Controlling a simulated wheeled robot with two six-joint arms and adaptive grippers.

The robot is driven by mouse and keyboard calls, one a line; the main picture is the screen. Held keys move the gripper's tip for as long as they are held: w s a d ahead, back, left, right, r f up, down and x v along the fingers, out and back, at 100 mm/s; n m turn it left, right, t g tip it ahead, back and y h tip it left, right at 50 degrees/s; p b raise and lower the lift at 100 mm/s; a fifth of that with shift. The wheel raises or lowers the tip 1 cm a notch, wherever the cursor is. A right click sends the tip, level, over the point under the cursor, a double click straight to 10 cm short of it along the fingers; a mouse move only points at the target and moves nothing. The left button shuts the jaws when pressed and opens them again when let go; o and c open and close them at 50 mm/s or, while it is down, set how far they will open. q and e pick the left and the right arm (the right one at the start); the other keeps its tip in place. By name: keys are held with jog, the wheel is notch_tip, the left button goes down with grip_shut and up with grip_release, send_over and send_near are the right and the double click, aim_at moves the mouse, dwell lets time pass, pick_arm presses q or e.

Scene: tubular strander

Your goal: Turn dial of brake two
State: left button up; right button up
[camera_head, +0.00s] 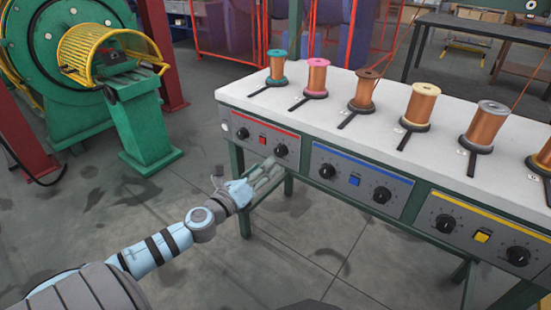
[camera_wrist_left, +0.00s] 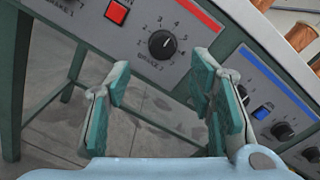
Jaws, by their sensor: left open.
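The dial of brake two (camera_head: 281,150) appears to be the right black knob on the red-striped panel (camera_head: 263,140). In the left wrist view the knob (camera_wrist_left: 162,44) has a white pointer mark and a printed number scale around it; the small label by it is hard to read. My left gripper (camera_head: 271,172) is open and empty, just in front of and below this dial. In the left wrist view the dial lies beyond the gap between the left gripper's fingertips (camera_wrist_left: 162,66), with no contact seen. My right gripper is not in view.
A red button (camera_head: 263,140) sits left of the dial. A blue-striped panel (camera_head: 355,181) and a yellow-striped panel (camera_head: 480,232) continue to the right. Several spools stand on the white bench top (camera_head: 335,110). A green machine (camera_head: 140,120) stands at left. The floor in front is clear.

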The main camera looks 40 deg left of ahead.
aim_at(279, 154)
pick_arm(q)
jog(key=w+p, duration=0.1)
jog(key=w, duration=0.1)
jog(key=w+p, duration=0.1)
jog(key=w, duration=0.3)
jog(key=shift+w+a+r+p, duration=0.2)
jog(key=shift+r+p, duration=0.1)
jog(key=shift+p, duration=0.1)
jog(key=shift+w+f, duration=0.2)
jog(key=shift+w, duration=0.15)
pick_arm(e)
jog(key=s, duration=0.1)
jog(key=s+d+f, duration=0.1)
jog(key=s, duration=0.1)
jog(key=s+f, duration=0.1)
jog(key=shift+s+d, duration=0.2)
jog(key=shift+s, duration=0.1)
pick_arm(q)
jog(key=c, duration=1.2)
